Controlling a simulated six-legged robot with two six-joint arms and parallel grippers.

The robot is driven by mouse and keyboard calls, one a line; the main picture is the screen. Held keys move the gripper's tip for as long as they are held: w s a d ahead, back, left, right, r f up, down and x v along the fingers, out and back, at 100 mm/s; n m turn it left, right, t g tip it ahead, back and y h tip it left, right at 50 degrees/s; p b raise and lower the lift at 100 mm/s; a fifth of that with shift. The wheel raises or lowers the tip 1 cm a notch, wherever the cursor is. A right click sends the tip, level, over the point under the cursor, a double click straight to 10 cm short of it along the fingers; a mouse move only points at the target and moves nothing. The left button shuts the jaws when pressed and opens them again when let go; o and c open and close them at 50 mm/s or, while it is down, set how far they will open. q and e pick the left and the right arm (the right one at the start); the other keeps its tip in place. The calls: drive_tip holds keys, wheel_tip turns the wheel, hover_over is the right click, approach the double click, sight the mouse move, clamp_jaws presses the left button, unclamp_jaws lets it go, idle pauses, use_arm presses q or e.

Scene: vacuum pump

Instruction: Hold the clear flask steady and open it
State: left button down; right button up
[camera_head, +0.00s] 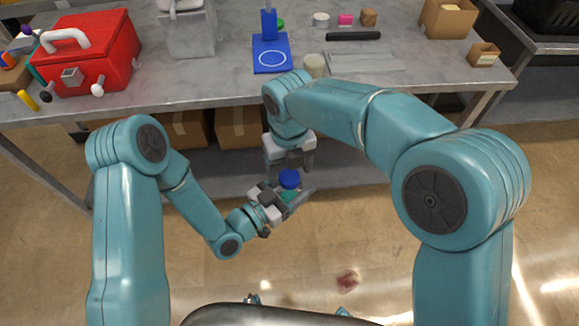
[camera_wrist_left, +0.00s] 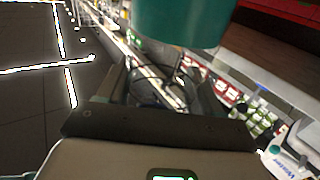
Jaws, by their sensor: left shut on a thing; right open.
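The clear flask (camera_head: 291,195) shows as a small greenish body under a blue cap (camera_head: 289,179), in front of the table's edge. My left gripper (camera_head: 287,201) is shut on the flask from the left and below, and its fingers hide part of it. My right gripper (camera_head: 292,167) comes down from above, open, with its fingers just above or around the blue cap; I cannot tell whether they touch it. In the left wrist view a clear, see-through shape, likely the flask (camera_wrist_left: 153,84), shows between dark fingers.
The grey table (camera_head: 400,88) carries a red case (camera_head: 110,55) at the left, a grey box (camera_head: 190,35), a blue stand (camera_head: 271,62), a black bar (camera_head: 353,36) and small cardboard boxes at the right. More cardboard boxes (camera_head: 238,128) stand under it.

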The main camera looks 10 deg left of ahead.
wheel_tip(320, 180, up, 4)
drive_tip(key=shift+s+f, duration=0.1)
drive_tip(key=shift+f, duration=0.05)
drive_tip(key=shift+c, duration=0.3)
drive_tip(key=m, duration=1.1)
drive_tip(key=shift+d, duration=0.1)
drive_tip(key=m, duration=0.5)
drive_tip(key=shift+s+m, duration=0.1)
drive_tip(key=shift+m, duration=0.3)
drive_tip(key=m, duration=1)
drive_tip(key=shift+d+r, duration=0.1)
drive_tip(key=shift+r, duration=0.2)
drive_tip(key=m, duration=0.5)
drive_tip(key=shift+s+r+m, duration=0.1)
drive_tip(key=shift+r+m, duration=0.05)
drive_tip(key=shift+m, duration=0.15)
drive_tip(key=m, duration=0.7)
drive_tip(key=shift+r, duration=0.35)
drive_tip(key=m, duration=0.3)
drive_tip(key=shift+r, duration=0.2)
drive_tip(key=shift+s+r+m, duration=0.1)
drive_tip(key=shift+r+m, duration=0.05)
drive_tip(key=shift+m, duration=0.25)
drive_tip(key=shift+r, duration=0.15)
wheel_tip(320, 180, down, 8)
drive_tip(key=shift+r, duration=0.15)
